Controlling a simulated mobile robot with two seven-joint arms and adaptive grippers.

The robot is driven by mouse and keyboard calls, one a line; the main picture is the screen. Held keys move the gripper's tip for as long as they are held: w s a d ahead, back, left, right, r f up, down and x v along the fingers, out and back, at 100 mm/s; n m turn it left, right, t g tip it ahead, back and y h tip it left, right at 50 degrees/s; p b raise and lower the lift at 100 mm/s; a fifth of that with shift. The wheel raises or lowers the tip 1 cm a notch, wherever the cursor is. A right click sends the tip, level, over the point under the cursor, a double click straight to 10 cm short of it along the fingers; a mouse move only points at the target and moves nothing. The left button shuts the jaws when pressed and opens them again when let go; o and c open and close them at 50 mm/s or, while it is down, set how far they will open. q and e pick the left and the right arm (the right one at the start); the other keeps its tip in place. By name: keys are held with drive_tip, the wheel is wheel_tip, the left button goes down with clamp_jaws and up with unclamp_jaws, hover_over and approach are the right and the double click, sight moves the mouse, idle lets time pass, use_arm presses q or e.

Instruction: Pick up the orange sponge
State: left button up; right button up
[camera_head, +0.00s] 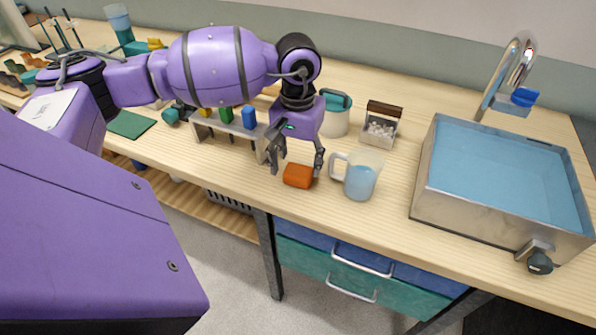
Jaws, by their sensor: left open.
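The orange sponge (298,176) is a small block lying on the wooden counter near its front edge. My left gripper (296,166) is open and points down over the sponge, with one finger to its left and the other at its upper right. I cannot tell whether either finger touches it. The sponge appears to rest on the counter. My right gripper is not in view.
A jug of blue liquid (361,176) stands close to the sponge's right. Behind are a teal-rimmed pot (336,115) and a small box (381,127). A rack (203,129) stands left. A water-filled metal basin (427,188) with a tap is at right.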

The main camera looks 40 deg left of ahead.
sight(298, 169)
use_arm(q)
drive_tip(key=shift+w+f, duration=0.15)
drive_tip(key=shift+f, duration=0.85)
drive_tip(key=shift+w+f, duration=0.1)
drive_tip(key=shift+f, duration=0.85)
drive_tip(key=c, duration=0.7)
drive_tip(key=shift+r, duration=0.15)
drive_tip(key=shift+a+r, duration=0.1)
drive_tip(key=shift+r, duration=0.15)
wheel_tip(298, 169, up, 2)
drive_tip(key=shift+r, duration=0.1)
drive_tip(key=s+d+r, duration=0.5)
drive_tip(key=s+r, duration=0.1)
drive_tip(key=s, duration=0.1)
drive_tip(key=s+d+r+b, duration=0.1)
drive_tip(key=s+d+r, duration=0.2)
drive_tip(key=s+r, duration=0.1)
drive_tip(key=shift+s+d, duration=0.1)
drive_tip(key=shift+d, duration=0.2)
